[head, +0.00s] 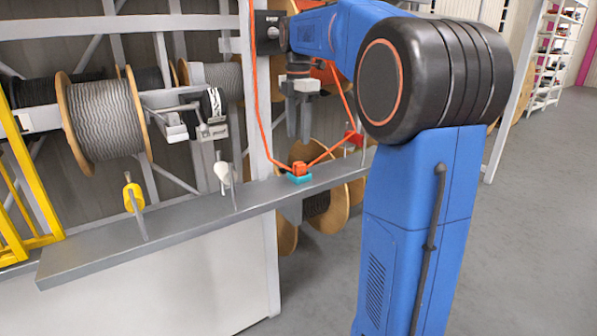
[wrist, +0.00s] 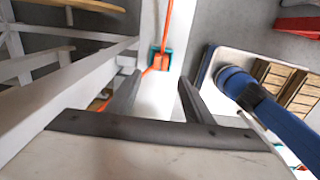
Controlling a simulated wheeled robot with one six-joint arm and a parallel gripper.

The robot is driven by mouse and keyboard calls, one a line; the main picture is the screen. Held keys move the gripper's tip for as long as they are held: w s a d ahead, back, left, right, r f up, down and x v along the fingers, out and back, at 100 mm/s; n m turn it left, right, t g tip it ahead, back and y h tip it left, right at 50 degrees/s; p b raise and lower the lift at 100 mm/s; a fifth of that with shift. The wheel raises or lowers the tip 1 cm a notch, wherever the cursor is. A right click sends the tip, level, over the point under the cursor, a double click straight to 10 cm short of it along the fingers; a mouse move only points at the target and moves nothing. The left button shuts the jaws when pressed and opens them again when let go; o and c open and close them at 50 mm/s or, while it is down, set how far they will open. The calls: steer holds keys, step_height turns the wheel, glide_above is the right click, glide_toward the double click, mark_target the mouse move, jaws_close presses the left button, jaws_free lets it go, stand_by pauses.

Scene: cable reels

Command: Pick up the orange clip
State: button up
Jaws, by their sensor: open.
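The orange clip (head: 299,168) sits on a small teal block (head: 300,178) on the grey shelf ledge, with orange cord running up from it on both sides. In the wrist view the orange clip (wrist: 160,62) shows beyond my fingertips, with the teal block partly visible around it. My gripper (head: 298,138) hangs above the clip with its fingers pointing down, apart from it. In the wrist view my gripper (wrist: 157,84) is open, with nothing between its fingers.
The grey ledge (head: 190,221) carries a yellow piece (head: 133,198) and a white piece (head: 222,174) on upright pegs to the left. A red piece (head: 353,137) is right of the clip. Cable reels (head: 103,118) stand behind. A post and the orange cord are close to my gripper.

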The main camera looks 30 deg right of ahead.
step_height(320, 180, down, 10)
steer(key=shift+s+d+f, duration=0.1)
steer(key=shift+d, duration=0.05)
stand_by(0.5)
steer(key=c, duration=1.1)
steer(key=shift+c, duration=0.2)
step_height(320, 180, up, 10)
steer(key=shift+r, duration=0.2)
step_height(320, 180, up, 5)
glide_above(299, 163)
steer(key=shift+f, duration=0.1)
